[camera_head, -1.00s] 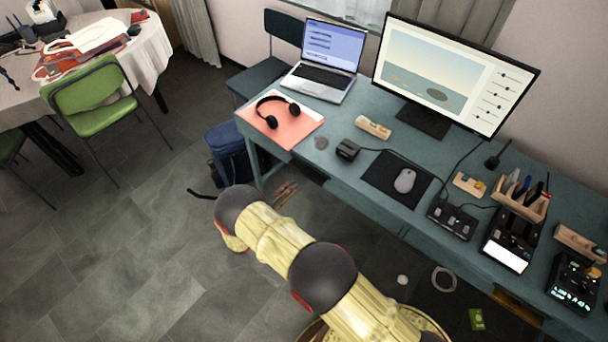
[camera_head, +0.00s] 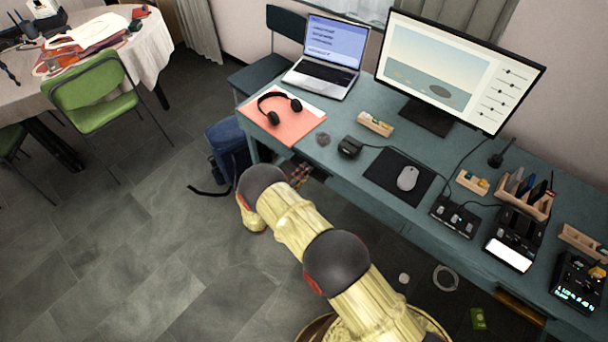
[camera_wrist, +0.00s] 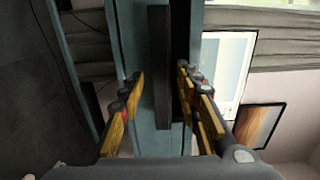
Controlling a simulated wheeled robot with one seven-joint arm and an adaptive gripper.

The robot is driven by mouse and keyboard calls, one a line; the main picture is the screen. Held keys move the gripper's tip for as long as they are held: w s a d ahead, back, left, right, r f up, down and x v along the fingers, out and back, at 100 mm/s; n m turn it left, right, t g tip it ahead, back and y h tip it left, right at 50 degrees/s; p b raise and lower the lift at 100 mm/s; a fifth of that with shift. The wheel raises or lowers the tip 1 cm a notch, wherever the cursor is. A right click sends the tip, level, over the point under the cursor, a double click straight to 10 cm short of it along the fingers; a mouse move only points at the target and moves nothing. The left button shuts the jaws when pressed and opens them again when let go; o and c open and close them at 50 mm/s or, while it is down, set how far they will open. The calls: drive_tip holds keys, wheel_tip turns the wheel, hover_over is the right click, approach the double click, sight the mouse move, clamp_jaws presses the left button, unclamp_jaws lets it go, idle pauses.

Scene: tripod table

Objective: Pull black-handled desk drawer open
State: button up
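The desk (camera_head: 345,172) is teal and runs along the wall on the right in the head view. In the wrist view a dark, bar-shaped handle (camera_wrist: 160,70) stands upright in the picture against the teal drawer front (camera_wrist: 133,45). My gripper (camera_wrist: 160,72) is open, with one finger on each side of the handle and visible space on both sides. I cannot tell how deep the handle sits between the fingertips. In the head view my gripper (camera_head: 298,172) is at the desk's front edge, below the headphones, partly hidden. The drawer front is hidden there.
On the desk are headphones (camera_head: 279,106), a laptop (camera_head: 327,58), a monitor (camera_head: 447,72) and a mouse (camera_head: 408,178). A blue bag (camera_head: 228,146) stands on the floor by the desk's left end. The grey floor (camera_head: 130,255) at left is clear.

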drive_tip(key=shift+c, duration=0.8)
drive_tip(key=c, duration=0.6)
clamp_jaws()
drive_tip(key=shift+s+d+f, duration=0.1)
drive_tip(key=shift+f, duration=0.05)
